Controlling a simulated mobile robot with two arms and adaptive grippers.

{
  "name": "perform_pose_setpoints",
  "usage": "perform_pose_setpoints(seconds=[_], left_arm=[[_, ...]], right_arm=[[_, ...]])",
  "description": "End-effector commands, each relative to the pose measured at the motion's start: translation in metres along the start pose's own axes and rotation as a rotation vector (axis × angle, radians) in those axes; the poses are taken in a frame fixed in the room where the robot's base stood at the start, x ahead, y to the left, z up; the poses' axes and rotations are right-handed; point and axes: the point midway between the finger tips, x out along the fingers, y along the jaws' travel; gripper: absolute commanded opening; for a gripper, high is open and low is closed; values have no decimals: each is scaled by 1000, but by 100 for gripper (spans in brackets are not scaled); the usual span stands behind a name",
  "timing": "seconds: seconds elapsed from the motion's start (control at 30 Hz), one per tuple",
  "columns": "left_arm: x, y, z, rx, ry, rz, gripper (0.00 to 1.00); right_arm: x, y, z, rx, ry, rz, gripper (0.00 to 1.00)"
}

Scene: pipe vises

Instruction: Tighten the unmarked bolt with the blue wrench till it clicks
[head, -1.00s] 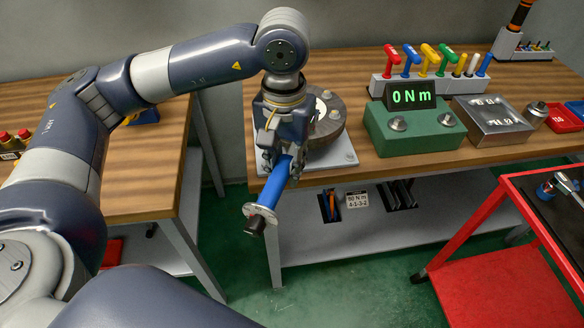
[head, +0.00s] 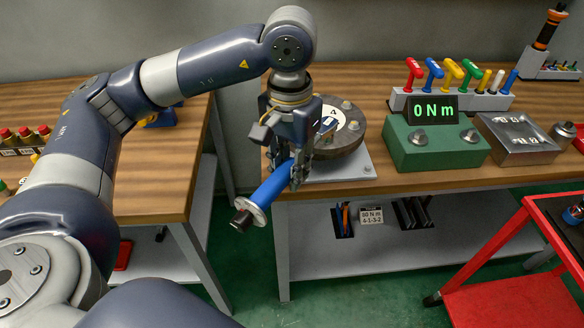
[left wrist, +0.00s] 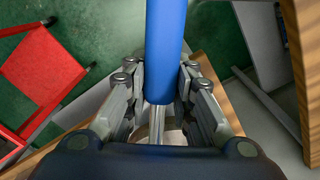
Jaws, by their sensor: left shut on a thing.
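My left gripper (head: 297,165) is shut on the blue wrench (head: 270,187), whose blue handle slants down to the left past the bench's front edge. A pale ring and dark end (head: 241,219) show at its lower end. In the left wrist view the handle (left wrist: 166,45) runs between the fingers (left wrist: 158,78), with a metal shaft below it. The round dark flange (head: 340,140) sits on a grey plate just right of the gripper. It has a white disc marked 4 and bolts, including one at the back (head: 347,104). The gripper hides part of it; I cannot tell which bolt is unmarked.
A green torque display (head: 434,108) reads 0 N m. Behind it stands a rack of coloured tools (head: 450,100); a metal box (head: 515,135) is to its right. A card (head: 371,215) below the bench reads 60 N m. A red cart (head: 515,300) stands at the lower right.

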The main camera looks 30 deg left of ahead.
Motion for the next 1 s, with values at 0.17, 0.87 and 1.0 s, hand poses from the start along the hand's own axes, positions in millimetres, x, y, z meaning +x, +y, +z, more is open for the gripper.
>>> perform_pose_setpoints(seconds=[0.17,0.87,1.0], left_arm=[[3,-13,-1,77,3,1,0],[3,-34,-5,232,5,2,0],[2,-41,-7,288,4,1,0]], right_arm=[[16,0,1,0,0,0,40],[35,-13,2,1,3,-15,40],[39,-12,1,2,3,-13,40]])
